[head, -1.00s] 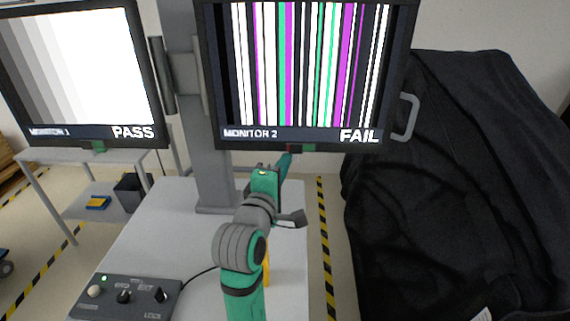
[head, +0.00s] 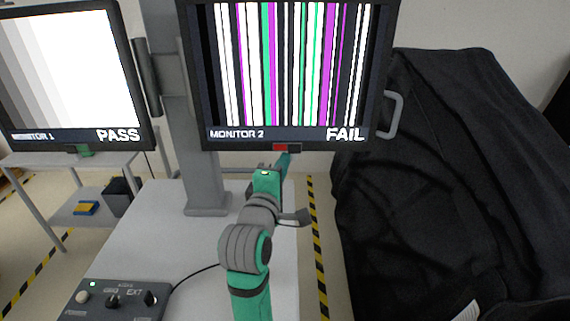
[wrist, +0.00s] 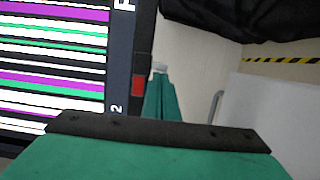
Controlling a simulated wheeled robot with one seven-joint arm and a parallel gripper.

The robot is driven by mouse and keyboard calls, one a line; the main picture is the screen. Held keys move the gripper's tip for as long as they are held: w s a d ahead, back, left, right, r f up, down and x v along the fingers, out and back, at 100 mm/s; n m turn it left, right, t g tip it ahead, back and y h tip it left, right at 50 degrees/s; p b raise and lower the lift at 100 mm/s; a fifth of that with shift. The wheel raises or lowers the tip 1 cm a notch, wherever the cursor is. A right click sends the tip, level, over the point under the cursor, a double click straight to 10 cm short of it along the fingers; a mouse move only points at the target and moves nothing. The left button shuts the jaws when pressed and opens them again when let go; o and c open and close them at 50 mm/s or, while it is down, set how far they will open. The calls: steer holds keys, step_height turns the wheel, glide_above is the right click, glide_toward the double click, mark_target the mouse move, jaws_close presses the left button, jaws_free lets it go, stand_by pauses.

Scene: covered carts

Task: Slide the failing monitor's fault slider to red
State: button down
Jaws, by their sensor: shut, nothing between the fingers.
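Monitor 2 (head: 290,135) shows vertical coloured stripes and the word FAIL. Its fault slider (head: 281,147) sits under the bottom edge, with red showing on the left and a dark part on the right. The red also shows in the wrist view (wrist: 138,86). My gripper (head: 285,157) is shut and empty, just below the slider's right part. In the wrist view its teal fingers (wrist: 160,70) are together beside the slider; whether they touch it I cannot tell. Monitor 1 (head: 72,134) shows grey bars and PASS, with green at its own slider (head: 86,151).
A grey post (head: 205,185) carries the monitors above a white cart top (head: 150,235). A control box (head: 115,300) with knobs and a cable lies at the front left.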

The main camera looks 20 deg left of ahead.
steer(key=s+a, duration=0.2)
steer(key=s, duration=0.9)
steer(key=shift+s+a, duration=0.2)
steer(key=shift+s, duration=0.05)
